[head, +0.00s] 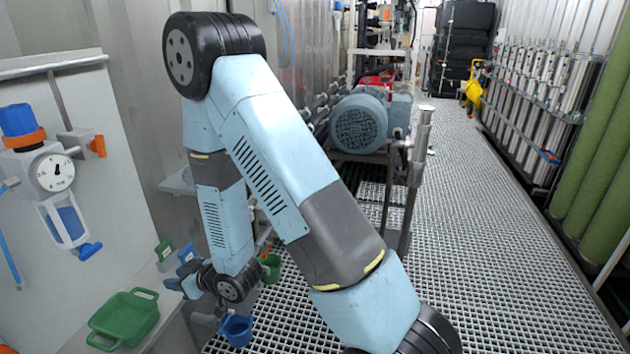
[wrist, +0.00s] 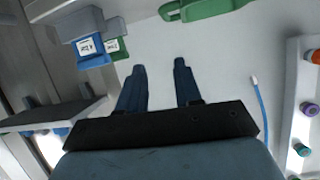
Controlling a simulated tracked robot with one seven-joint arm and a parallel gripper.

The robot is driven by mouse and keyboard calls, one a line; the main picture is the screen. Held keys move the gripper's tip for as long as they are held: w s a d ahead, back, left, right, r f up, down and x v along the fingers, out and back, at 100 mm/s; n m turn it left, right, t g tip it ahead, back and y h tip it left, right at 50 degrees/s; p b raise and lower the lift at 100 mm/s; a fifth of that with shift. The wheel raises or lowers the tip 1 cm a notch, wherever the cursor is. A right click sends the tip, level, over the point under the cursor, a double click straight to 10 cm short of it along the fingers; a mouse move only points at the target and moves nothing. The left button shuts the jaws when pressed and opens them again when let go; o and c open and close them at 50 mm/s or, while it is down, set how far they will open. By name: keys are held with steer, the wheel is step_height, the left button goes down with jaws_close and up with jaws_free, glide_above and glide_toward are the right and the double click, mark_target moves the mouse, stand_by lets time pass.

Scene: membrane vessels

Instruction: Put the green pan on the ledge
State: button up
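The green pan (head: 125,318), shallow and rectangular with a handle at each end, lies on a pale surface at the lower left of the head view. In the wrist view only part of the green pan (wrist: 205,8) shows, at the top edge beyond my fingers. My gripper (wrist: 158,70) is open, with two dark blue fingers apart and nothing between them. In the head view my gripper (head: 176,285) is small and partly hidden, to the right of and beyond the pan, apart from it. A grey shelf (head: 178,182) on the wall may be the ledge; my arm partly covers it.
Blue (wrist: 90,50) and green (wrist: 119,50) labelled holders are near my gripper. A gauge device (head: 55,172) hangs on the left panel. A blue cup (head: 237,330) and green cup (head: 271,267) hang below my wrist. The grated aisle (head: 490,240) is clear at right.

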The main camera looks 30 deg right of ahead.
steer(key=d+r+m+h, duration=0.4)
steer(key=d+r+h, duration=0.3)
steer(key=d+r, duration=1.25)
steer(key=s+d+r+m+g+h, duration=0.1)
steer(key=s+d+r, duration=0.2)
steer(key=s, duration=0.4)
steer(key=s+d+r+m+g, duration=0.1)
steer(key=s+d+r, duration=0.2)
steer(key=s+r, duration=0.3)
steer(key=s+d+r+m+g+h, duration=0.1)
steer(key=s+r, duration=0.4)
steer(key=s, duration=0.5)
steer(key=shift+d+m+g+h, duration=0.3)
steer(key=shift+d+m+g, duration=0.25)
steer(key=shift+d, duration=0.55)
steer(key=shift+o, duration=0.5)
